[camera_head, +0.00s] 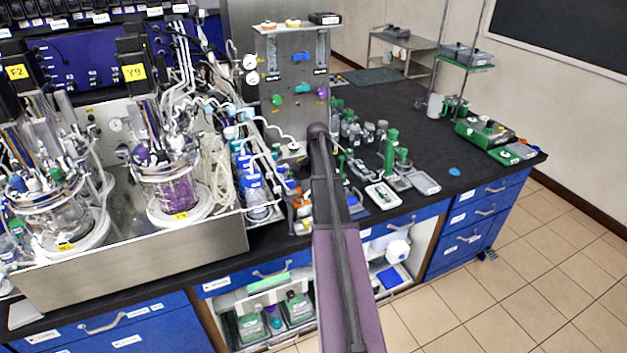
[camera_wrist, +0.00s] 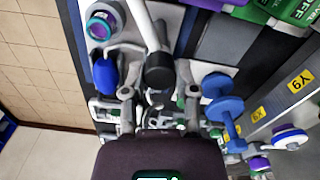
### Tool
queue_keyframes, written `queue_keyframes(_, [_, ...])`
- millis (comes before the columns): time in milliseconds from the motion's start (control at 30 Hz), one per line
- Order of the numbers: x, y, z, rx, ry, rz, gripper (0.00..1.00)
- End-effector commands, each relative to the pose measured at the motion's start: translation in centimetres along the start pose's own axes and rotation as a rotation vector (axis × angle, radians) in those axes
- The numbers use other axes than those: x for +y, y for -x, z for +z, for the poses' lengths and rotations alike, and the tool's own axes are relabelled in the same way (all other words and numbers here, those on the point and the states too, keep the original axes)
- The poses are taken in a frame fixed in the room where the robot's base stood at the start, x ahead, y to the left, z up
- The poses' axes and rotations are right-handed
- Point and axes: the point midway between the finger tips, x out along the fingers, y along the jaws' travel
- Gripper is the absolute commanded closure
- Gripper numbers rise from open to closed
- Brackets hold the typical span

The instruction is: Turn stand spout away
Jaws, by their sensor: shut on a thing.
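The stand (camera_head: 268,75) is an upright silver panel with coloured knobs and gauges at the centre of the head view. A thin white curved spout (camera_head: 272,127) shows at its left front. In the wrist view a white spout (camera_wrist: 142,22) comes down from the top to a thick black end (camera_wrist: 159,71). My gripper (camera_wrist: 160,100) has one finger on each side, just below this black end, and is shut on the spout. The exact contact is hard to make out. In the head view my arm hides the gripper.
Twin bioreactors (camera_head: 172,190) stand in a metal tray (camera_head: 150,262) at the left. Small instruments (camera_head: 383,195) and green-topped items crowd the bench right of my arm. The dark bench top (camera_head: 440,150) has free room farther right. Blue knobs (camera_wrist: 222,106) are close to the gripper.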

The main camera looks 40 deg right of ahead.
Motion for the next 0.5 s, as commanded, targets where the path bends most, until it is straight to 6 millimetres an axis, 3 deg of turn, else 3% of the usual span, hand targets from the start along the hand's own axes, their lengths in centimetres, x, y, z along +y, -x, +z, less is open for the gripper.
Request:
queue_keyframes(367, [0.7,0.0,-1.2,-0.001,-0.020,-0.002,1.00])
queue_keyframes(400, [0.7,0.0,-1.3,-0.001,-0.021,-0.002,0.59])
queue_keyframes(500, [0.8,0.0,-1.4,-0.001,-0.022,-0.001,0.29])
